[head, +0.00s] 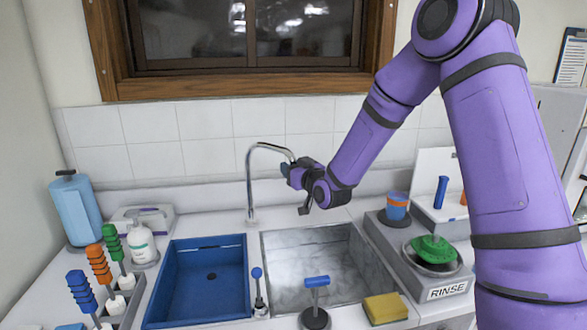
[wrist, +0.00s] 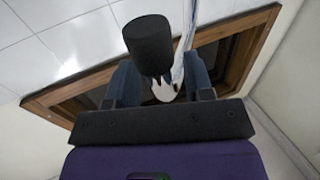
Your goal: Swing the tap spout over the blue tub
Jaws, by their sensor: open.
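The chrome tap spout (head: 250,178) rises behind the two basins and arches to the right, on the grey basin's side. The blue tub (head: 246,270) is the left basin, with a dark drain in its floor. My gripper (head: 286,172) is open at the spout's right end, which it partly hides in the head view. In the wrist view, a pale, shiny piece (wrist: 166,90), probably part of the spout, shows between the open fingers. A black cylinder (wrist: 148,45) stands in front of it. I cannot tell whether the fingers touch the spout.
The grey marbled basin (head: 300,270) lies right of the blue tub. The window frame (head: 240,84) is behind.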

